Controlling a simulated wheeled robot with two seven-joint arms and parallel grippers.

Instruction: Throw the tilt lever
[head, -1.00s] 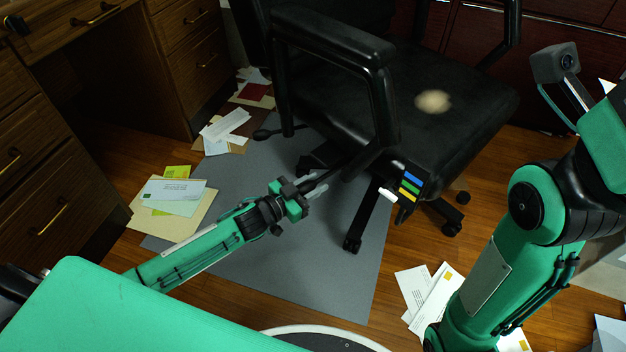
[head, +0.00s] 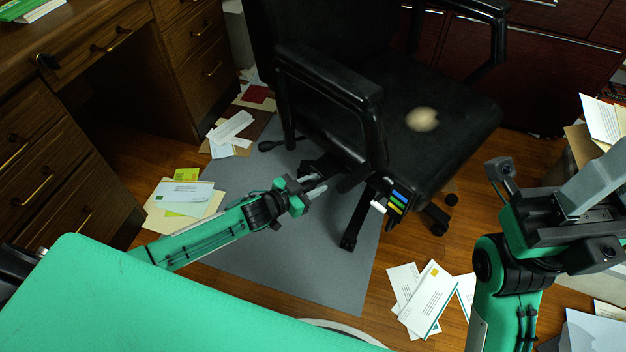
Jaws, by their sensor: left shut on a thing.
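The black office chair (head: 440,125) stands on a grey mat, with its underside mechanism partly hidden beneath the seat. My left gripper (head: 317,188) reaches in from the left, low beside the chair's near side. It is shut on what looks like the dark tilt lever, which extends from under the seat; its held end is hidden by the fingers. Another black paddle-ended lever (head: 270,144) sticks out farther back. A white tab (head: 378,207) sits by coloured strips at the seat's front corner. My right gripper (head: 597,180) is at the right, away from the chair; its jaws are unclear.
A wooden desk (head: 60,140) with drawers stands at the left. Papers and envelopes (head: 185,195) lie beside the grey mat (head: 300,270), and more envelopes (head: 425,300) lie on the floor at front right. A dark red cabinet (head: 560,60) stands behind the chair.

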